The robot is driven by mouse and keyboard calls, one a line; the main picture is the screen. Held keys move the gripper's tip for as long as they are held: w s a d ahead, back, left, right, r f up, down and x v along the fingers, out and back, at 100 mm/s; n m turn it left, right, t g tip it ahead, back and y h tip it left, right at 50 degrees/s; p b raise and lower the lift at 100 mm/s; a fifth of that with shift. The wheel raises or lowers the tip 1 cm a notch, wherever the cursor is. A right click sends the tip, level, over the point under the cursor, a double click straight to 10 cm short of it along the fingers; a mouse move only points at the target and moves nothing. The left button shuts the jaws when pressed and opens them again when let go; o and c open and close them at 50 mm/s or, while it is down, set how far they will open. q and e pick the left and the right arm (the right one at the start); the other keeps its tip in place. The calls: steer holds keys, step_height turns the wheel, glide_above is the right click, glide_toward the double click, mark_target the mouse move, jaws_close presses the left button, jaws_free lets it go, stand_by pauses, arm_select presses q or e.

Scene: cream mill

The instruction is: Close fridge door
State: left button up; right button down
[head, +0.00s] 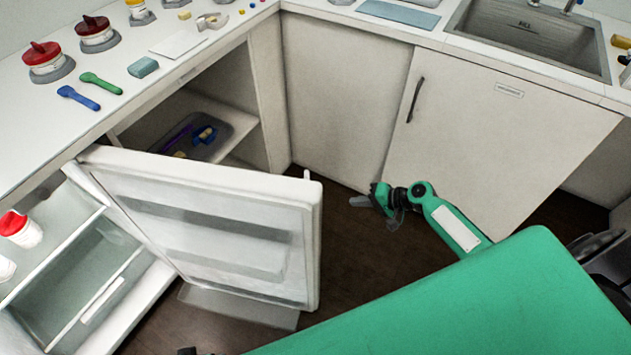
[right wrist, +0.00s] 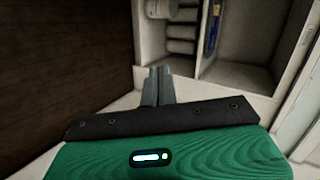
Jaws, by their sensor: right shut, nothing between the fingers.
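The white fridge door (head: 205,225) stands open in the head view, swung out over the floor. The fridge interior (head: 75,275) shows at lower left, with shelves and a clear drawer. My right gripper (head: 353,201) is a short way right of the door's free edge, apart from it, above the dark floor. In the right wrist view its fingers (right wrist: 158,72) are together and empty. My left gripper does not show clearly enough to be made out.
A counter (head: 180,70) with jars and utensils runs above the fridge. An open cabinet compartment holds a grey tray (head: 205,135). A closed cabinet door (head: 480,135) with a dark handle stands behind my right arm. Dark floor (head: 365,245) is clear between door and cabinets.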

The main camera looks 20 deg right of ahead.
steer(key=a+r+n+g+y+b, duration=0.1)
steer(key=a+r+n+y+b, duration=0.2)
steer(key=r, duration=0.8)
steer(key=a+r+n+g+y+b, duration=0.15)
steer(key=r+y, duration=0.35)
steer(key=r, duration=0.6)
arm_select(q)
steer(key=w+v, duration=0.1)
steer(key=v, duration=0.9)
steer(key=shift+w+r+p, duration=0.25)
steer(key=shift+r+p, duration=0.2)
arm_select(e)
steer(key=s+a, duration=0.1)
steer(key=a, duration=0.9)
steer(key=shift+m, duration=0.45)
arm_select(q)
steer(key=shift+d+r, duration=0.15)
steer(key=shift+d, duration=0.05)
arm_select(e)
steer(key=shift+s+a+r+t, duration=0.1)
steer(key=shift+t, duration=0.35)
